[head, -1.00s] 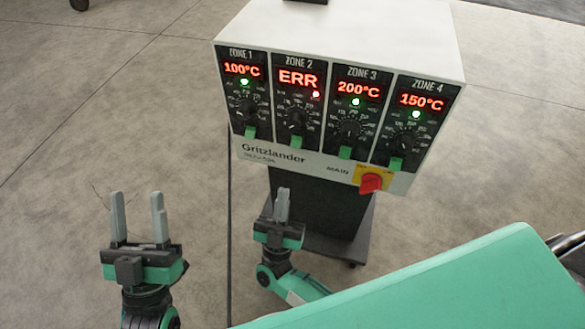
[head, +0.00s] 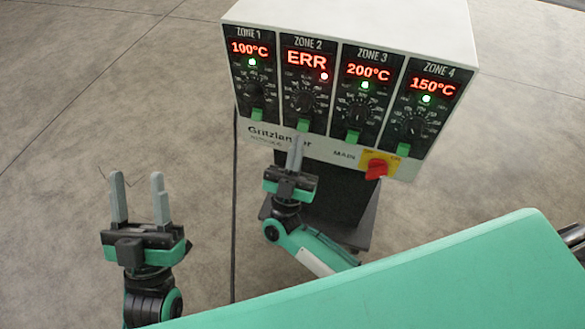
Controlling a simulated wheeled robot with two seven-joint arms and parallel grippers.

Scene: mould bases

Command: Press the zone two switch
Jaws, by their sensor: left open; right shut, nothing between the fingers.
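The white control box (head: 370,18) stands ahead with several zone panels. The zone two switch (head: 303,125) is the green one at the bottom of that panel. My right gripper (head: 297,140) is shut and empty, its fingertips just below the zone two switch in the picture, over the Gritzlander label. I cannot tell whether it touches the box. My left gripper (head: 139,180) is open and empty, over the floor to the left of the box.
Zones 1 (head: 250,75), 3 (head: 362,95) and 4 (head: 424,105) show 100, 200 and 150°C with green lamps. A red main knob (head: 376,170) on yellow sits below zone 3. A green surface (head: 430,270) fills the lower right. Floor at left is clear.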

